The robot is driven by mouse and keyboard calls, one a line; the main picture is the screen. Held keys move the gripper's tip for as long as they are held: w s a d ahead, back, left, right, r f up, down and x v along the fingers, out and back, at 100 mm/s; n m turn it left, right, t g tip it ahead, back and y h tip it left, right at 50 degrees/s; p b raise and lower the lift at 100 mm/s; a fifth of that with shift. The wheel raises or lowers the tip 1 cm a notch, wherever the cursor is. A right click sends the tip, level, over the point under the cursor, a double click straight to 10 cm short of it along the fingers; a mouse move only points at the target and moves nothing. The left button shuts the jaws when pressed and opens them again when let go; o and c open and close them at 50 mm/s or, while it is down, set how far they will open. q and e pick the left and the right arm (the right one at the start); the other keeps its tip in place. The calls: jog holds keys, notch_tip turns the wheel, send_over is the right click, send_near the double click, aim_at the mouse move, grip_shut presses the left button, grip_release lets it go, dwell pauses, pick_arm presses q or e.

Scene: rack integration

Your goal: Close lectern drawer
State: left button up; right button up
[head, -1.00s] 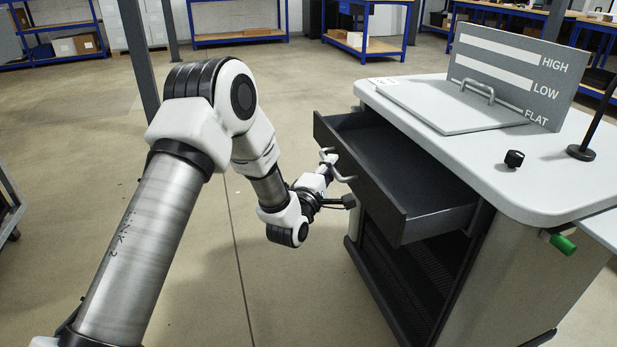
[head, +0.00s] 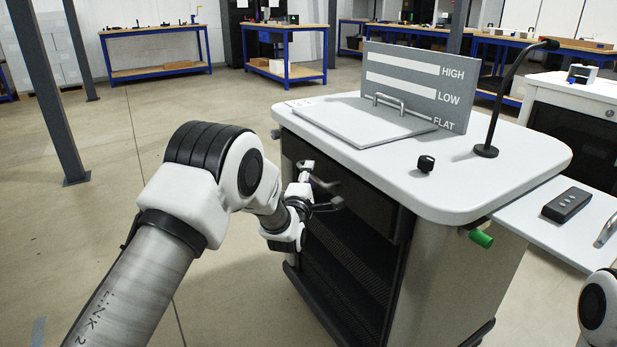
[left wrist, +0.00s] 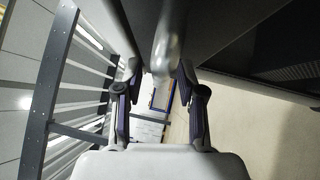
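The lectern (head: 440,190) is a grey and white cabinet with a pale top. Its dark drawer (head: 368,203) sits in the cabinet's upper left side and looks flush or nearly flush; the tray inside is hidden. My left gripper (head: 322,184) is at the drawer front, around the drawer handle (head: 326,182). In the left wrist view, the metal handle (left wrist: 168,48) lies between the two spread fingers (left wrist: 160,78) of this gripper. Firm contact on both sides cannot be seen. My right gripper is out of view; only a piece of my right arm shows at the lower right.
On the lectern top are a sloped board (head: 360,122), a sign panel (head: 418,88), a black knob (head: 425,163) and a gooseneck microphone (head: 487,150). A side shelf (head: 535,225) holds a black remote (head: 566,205). Clear floor lies to the left.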

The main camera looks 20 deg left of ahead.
pick_arm(q)
jog(key=shift+s, duration=0.1)
jog(key=s+d+f, duration=0.1)
jog(key=s, duration=1)
jog(key=shift+s+f, duration=0.3)
jog(key=shift+f, duration=0.05)
jog(key=shift+f, duration=0.1)
